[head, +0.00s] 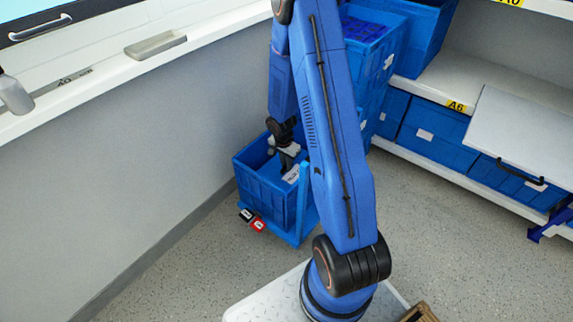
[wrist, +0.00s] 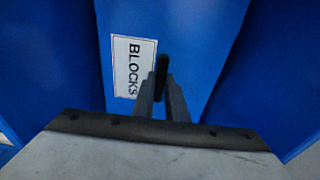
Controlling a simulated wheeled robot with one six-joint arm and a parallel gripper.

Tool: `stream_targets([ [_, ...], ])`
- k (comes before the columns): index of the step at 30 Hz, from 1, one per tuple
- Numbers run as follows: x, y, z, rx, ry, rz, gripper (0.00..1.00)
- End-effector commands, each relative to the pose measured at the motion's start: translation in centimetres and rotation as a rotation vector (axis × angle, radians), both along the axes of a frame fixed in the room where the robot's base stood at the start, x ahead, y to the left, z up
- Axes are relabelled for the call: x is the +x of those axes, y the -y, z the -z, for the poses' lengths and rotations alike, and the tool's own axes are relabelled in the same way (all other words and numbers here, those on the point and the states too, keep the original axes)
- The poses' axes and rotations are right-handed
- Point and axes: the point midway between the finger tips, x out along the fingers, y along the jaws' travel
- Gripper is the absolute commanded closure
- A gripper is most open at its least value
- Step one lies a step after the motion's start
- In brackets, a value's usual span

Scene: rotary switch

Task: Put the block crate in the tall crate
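The tall crate (head: 262,197) is a deep blue open-topped bin near the grey wall, left of my arm in the head view. The block crate (wrist: 205,45) is blue with a white "BLOCKS" label; its labelled part (head: 292,174) shows inside the tall crate's opening. Blue walls of the tall crate (wrist: 45,65) flank it in the wrist view. My gripper (head: 287,158) reaches down into the opening. In the wrist view my gripper (wrist: 162,88) has its fingers close together on a dark upright piece at the block crate, apparently its handle. The block crate's bottom is hidden.
A small red and black object (head: 252,220) lies at the tall crate's front left. Stacked blue bins (head: 372,50) and a shelf with bins (head: 435,135) stand behind and to the right. The grey wall (head: 130,165) is close on the left. Floor (head: 440,220) at right is clear.

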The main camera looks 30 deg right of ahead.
Motion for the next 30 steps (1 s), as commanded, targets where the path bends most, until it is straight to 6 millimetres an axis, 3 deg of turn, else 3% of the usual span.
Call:
stream_targets([
  [1, 0.0, 0.0, 0.0, 0.0, 0.0, 0.0, 0.78],
  [3, 0.0, 0.0, 0.0, 0.0, 0.0, 0.0, 0.69],
  [14, 0.0, 0.0, -0.4, -0.001, 0.0, -0.002, 0.69],
  [20, 0.0, -0.2, -2.5, -0.002, 0.003, 0.0, 0.69],
  [30, -0.2, -0.8, -7.9, -0.002, 0.004, 0.0, 0.69],
])
